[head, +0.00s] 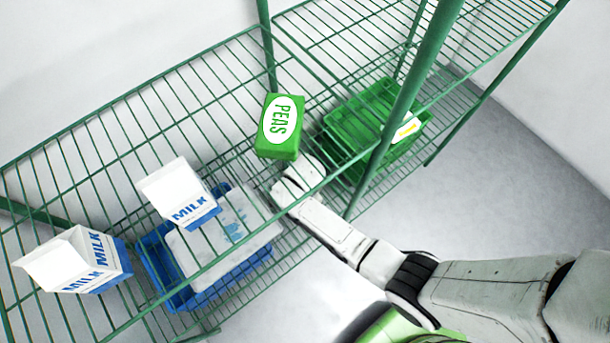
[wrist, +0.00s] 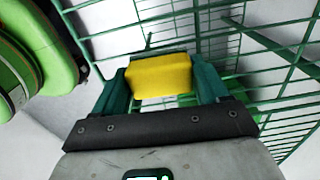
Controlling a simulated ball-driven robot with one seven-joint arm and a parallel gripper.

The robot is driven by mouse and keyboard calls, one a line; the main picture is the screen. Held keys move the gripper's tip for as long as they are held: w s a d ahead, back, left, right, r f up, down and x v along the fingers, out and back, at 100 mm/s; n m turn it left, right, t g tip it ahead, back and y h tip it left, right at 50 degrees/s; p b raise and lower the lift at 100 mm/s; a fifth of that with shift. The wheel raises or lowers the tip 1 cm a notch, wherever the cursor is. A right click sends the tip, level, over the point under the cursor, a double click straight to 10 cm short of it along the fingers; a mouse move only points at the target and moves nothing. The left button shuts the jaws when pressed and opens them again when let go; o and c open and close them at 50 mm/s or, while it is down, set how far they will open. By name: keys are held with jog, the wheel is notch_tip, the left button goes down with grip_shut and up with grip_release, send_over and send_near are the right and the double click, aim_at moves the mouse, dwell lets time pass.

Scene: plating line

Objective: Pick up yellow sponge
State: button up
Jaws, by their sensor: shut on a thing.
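The yellow sponge (wrist: 161,77) is a plain yellow block in the wrist view. It sits between the two dark green fingers of my gripper (wrist: 162,84), which is shut on it. The wire shelving shows behind and around the sponge. In the head view, my white arm reaches to the front of the green rack, but the fingers and the sponge are hidden there.
A green wire rack (head: 125,118) carries two milk cartons (head: 180,192) (head: 75,260) and a green peas box (head: 281,127) on top. Below are a blue crate (head: 160,279) and a green crate (head: 348,126). Open floor (head: 500,190) lies right.

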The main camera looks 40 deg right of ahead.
jog(key=shift+c, duration=0.6)
jog(key=shift+r, duration=0.15)
jog(key=shift+r, duration=0.55)
notch_tip(320, 180, up, 2)
jog(key=shift+r, duration=0.15)
jog(key=s+b, duration=0.1)
jog(key=s, duration=1.7)
